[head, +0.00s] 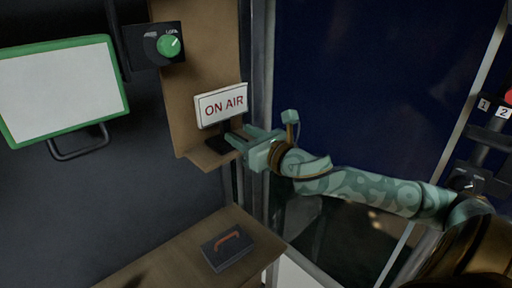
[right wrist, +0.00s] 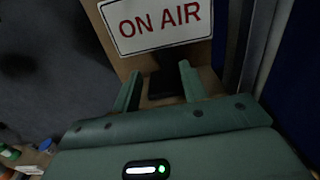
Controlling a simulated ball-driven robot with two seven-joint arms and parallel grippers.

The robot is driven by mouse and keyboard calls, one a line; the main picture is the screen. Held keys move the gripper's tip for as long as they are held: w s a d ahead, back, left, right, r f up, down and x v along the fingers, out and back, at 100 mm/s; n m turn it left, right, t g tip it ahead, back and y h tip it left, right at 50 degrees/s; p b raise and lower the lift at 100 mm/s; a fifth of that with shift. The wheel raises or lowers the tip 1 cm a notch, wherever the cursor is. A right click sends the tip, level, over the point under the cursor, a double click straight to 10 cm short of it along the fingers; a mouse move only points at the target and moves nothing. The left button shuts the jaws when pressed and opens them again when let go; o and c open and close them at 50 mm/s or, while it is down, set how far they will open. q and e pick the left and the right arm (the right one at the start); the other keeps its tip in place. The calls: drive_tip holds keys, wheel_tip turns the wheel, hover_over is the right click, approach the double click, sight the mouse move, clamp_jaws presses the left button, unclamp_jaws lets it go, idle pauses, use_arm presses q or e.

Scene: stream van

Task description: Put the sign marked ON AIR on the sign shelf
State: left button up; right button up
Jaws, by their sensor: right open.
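My right gripper (head: 236,143) is at the shelf's right side, close to the sign's base. In the right wrist view the sign (right wrist: 160,22) is ahead of the open fingers (right wrist: 158,88), with the dark base between or just beyond them. Whether a finger touches the base I cannot tell. My left gripper is not in view.
A black box with a green knob (head: 168,46) is above the shelf, left of the back board. A green-framed white board (head: 60,85) hangs at left. Below is a wooden counter (head: 165,258) with a dark case (head: 228,252) with an orange handle. A dark blue panel (head: 370,80) is at right.

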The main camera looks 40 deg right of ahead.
drive_tip(key=shift+s+d+b, duration=0.15)
drive_tip(key=shift+s+b, duration=0.1)
drive_tip(key=shift+s, duration=1.05)
drive_tip(key=shift+s+d+b, duration=0.1)
drive_tip(key=shift+s+b, duration=0.1)
drive_tip(key=shift+s, duration=1.1)
